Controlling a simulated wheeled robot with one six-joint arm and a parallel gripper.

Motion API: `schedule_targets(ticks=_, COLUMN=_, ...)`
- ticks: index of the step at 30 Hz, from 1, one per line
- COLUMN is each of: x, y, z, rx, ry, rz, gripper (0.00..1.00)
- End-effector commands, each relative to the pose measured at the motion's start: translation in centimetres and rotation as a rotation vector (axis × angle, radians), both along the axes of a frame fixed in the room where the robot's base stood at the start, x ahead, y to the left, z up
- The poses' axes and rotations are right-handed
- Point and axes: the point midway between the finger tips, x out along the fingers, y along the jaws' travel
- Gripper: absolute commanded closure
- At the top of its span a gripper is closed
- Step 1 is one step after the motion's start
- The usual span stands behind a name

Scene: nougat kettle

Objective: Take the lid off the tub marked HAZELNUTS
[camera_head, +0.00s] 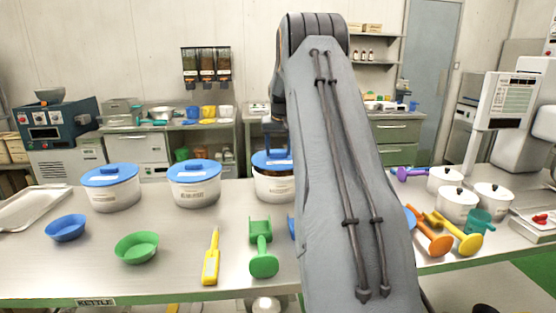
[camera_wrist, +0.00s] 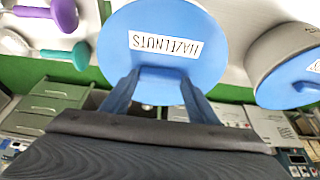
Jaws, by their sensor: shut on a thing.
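The tub marked HAZELNUTS (camera_head: 262,187) stands on the metal table, partly behind my arm in the head view. Its round blue lid (camera_head: 262,160) shows just above a dark brownish band and the pale body. I cannot tell how far the lid is from the rim. In the wrist view the lid (camera_wrist: 210,45) fills the middle, with its HAZELNUTS label upside down. My gripper (camera_wrist: 160,98) has its two blue fingers at the near part of the lid and is shut on it. The grip point itself is partly hidden.
Two similar blue-lidded tubs (camera_head: 195,190) (camera_head: 113,193) stand to the left. Blue (camera_head: 65,229) and green (camera_head: 137,247) bowls, a yellow tool (camera_head: 211,258) and a green scoop (camera_head: 262,262) lie in front. White lidded pots (camera_head: 458,205) and coloured scoops (camera_head: 435,243) are on the right.

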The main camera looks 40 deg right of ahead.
Motion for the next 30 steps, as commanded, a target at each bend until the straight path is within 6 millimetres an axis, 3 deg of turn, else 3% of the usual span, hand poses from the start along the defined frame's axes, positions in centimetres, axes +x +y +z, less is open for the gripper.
schedule_targets(ticks=6, x=0.1, y=0.0, z=4.3, rx=-0.002, ry=-0.003, rz=0.000, gripper=0.69)
schedule_targets(ticks=12, x=0.1, y=0.0, z=6.6, rx=-0.001, ry=-0.001, rz=0.000, gripper=0.69)
schedule_targets(ticks=30, x=0.0, y=0.0, z=9.7, rx=0.000, ry=0.000, rz=0.000, gripper=0.69)
